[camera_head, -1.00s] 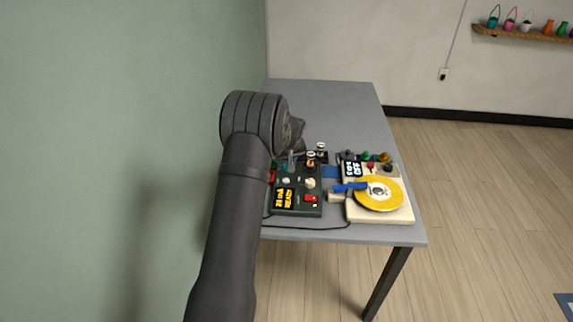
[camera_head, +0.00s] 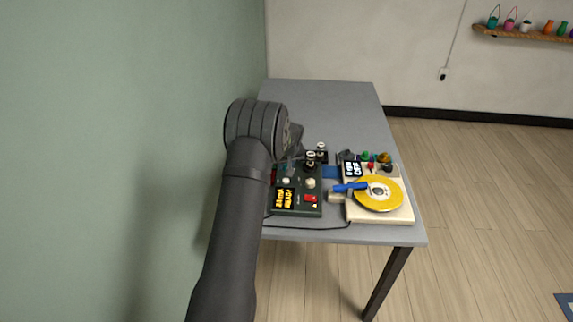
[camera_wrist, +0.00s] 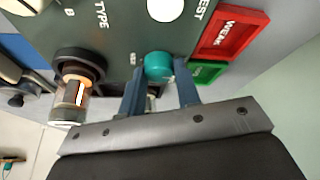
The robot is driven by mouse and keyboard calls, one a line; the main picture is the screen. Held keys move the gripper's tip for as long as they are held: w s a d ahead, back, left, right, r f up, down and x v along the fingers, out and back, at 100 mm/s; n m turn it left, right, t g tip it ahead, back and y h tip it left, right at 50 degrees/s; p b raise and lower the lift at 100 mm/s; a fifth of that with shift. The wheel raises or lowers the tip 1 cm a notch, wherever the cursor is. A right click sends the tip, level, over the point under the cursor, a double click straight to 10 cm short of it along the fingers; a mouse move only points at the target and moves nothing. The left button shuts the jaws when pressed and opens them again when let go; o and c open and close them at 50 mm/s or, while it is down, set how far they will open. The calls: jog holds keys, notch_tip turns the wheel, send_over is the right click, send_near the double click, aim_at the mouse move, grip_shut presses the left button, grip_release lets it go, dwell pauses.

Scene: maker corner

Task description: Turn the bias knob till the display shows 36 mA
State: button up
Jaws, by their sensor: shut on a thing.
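The dark green tester (camera_head: 309,206) stands near the table's front edge. Its display (camera_head: 285,198) shows yellow text with mA over READY; the number is small, perhaps 31. My gripper (camera_wrist: 159,75) is shut on a teal knob (camera_wrist: 158,66) on the tester's panel, with one blue-grey finger on each side. I take it for the bias knob; its label is partly hidden and unreadable. In the head view my wrist and arm mostly hide the knob.
A glowing tube (camera_wrist: 72,95) stands beside my fingers. Red WEAK (camera_wrist: 228,32) and green panels lie on the other side. A cream device with a yellow disc (camera_head: 379,194) and an OFF display is on the right. The back of the table (camera_head: 330,105) is clear.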

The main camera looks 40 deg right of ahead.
jog(key=m, duration=0.2)
jog(key=m+g+h, duration=0.1)
jog(key=m, duration=0.2)
jog(key=shift+w+a, duration=0.15)
jog(key=m+g, duration=0.1)
jog(key=m, duration=0.2)
jog(key=m+g+h, duration=0.1)
jog(key=m+g, duration=0.1)
jog(key=m, duration=0.1)
jog(key=shift+w, duration=0.2)
jog(key=m+g, duration=0.1)
jog(key=m, duration=0.2)
jog(key=m+g, duration=0.1)
jog(key=m, duration=0.2)
jog(key=shift+w+m, duration=0.15)
jog(key=shift+m, duration=0.25)
jog(key=m+g+y, duration=0.1)
jog(key=m, duration=0.2)
jog(key=m+g+y, duration=0.1)
jog(key=m, duration=0.1)
jog(key=shift+w+d+m, duration=0.1)
jog(key=shift+d+m, duration=0.1)
jog(key=shift+m, duration=0.2)
jog(key=o, duration=0.7)
